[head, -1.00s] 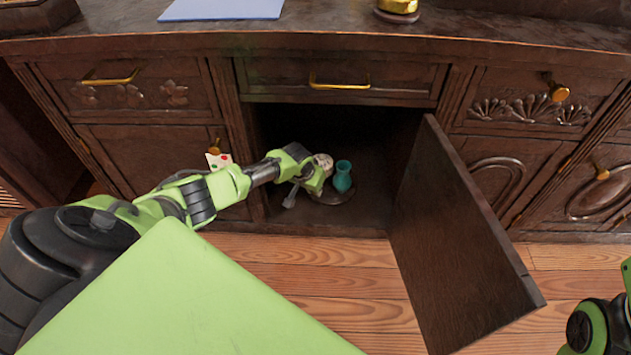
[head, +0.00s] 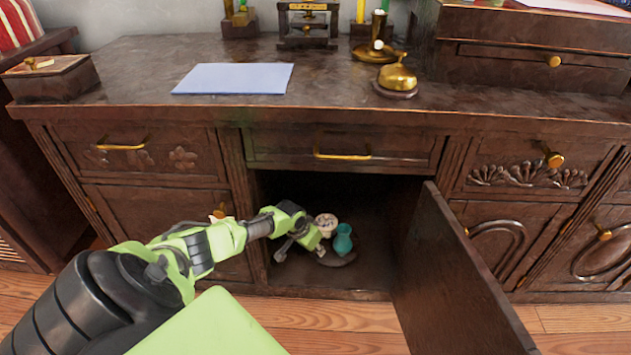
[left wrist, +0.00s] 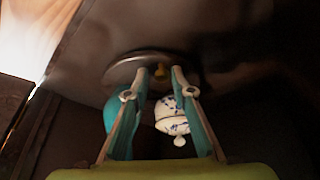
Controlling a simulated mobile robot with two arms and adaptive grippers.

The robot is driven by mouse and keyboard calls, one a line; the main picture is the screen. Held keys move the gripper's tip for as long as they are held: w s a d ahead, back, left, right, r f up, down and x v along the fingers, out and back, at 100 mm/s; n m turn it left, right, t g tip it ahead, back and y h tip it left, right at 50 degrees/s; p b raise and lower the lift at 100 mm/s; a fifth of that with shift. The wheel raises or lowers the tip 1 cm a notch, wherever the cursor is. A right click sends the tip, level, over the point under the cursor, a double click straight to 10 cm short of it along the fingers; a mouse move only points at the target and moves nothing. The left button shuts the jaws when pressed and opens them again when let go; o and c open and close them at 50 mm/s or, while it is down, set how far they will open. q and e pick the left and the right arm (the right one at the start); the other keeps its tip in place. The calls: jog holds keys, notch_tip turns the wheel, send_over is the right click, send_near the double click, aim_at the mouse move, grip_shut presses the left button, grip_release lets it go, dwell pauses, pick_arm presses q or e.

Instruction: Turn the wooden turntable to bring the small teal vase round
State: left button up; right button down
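The small teal vase (head: 343,240) stands in the open lower cabinet, on the right part of the dark round turntable (head: 338,260). A white pot with blue marks (head: 326,223) is just left of the vase. There, the vase (left wrist: 112,113) is partly hidden behind the left finger, and the pot (left wrist: 172,114) shows between the fingers. My left gripper (head: 303,254) is open at the turntable's left side; contact cannot be told. My right gripper is out of view.
The cabinet door (head: 455,275) hangs open toward me on the right. The cabinet's left post bounds the opening beside my left arm. A blue-grey sheet (head: 233,78) and a gold bell (head: 397,76) are on the counter above. The cabinet interior is dark.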

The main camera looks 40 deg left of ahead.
pick_arm(q)
jog(key=shift+s+a, duration=0.1)
dwell(0.3)
jog(key=shift+s+a+r, duration=0.1)
jog(key=shift+s+r, duration=0.1)
jog(key=shift+r, duration=0.15)
jog(key=v, duration=1.1)
jog(key=shift+r, duration=0.1)
